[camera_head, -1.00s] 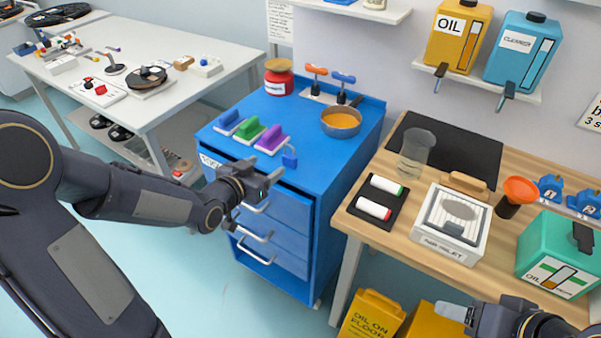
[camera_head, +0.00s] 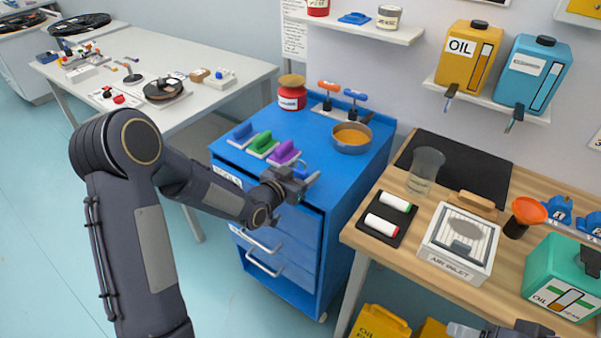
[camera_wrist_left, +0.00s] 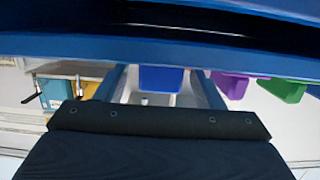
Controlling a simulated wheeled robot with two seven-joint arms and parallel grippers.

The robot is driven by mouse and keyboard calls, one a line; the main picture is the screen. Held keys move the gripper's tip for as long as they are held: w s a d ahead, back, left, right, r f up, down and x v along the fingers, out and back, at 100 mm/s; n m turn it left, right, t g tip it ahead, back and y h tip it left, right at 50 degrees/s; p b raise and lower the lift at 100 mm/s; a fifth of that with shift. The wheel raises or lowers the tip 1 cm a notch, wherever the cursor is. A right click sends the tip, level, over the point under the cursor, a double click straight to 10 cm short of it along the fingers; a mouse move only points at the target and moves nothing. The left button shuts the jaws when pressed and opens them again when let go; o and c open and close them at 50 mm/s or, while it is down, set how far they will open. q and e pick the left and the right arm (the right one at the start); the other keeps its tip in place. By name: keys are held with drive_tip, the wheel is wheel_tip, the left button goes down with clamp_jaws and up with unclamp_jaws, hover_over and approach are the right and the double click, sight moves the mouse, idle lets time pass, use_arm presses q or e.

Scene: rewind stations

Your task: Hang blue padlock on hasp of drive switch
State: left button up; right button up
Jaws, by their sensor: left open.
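The blue padlock (camera_head: 300,173) stands at the front right corner of the blue cabinet top, mostly hidden behind my left gripper (camera_head: 303,186). In the left wrist view a blue block, which looks like the padlock body (camera_wrist_left: 162,79), shows between the two fingers of my left gripper (camera_wrist_left: 162,98). The fingers are apart, with a gap on each side of it. My right gripper (camera_head: 462,330) is only partly in view at the bottom edge, and its jaws cannot be read. I cannot make out the drive switch or its hasp.
Green (camera_head: 262,145) and purple (camera_head: 285,153) handled blocks stand left of the padlock on the blue cabinet (camera_head: 235,165). A pan (camera_head: 351,138) and a red jar (camera_head: 291,95) are behind. A wooden table (camera_head: 365,240) stands right, a white table (camera_head: 235,70) left.

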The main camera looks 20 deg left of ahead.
use_arm(q)
drive_tip(key=c, duration=1.1)
drive_tip(key=shift+r, duration=0.1)
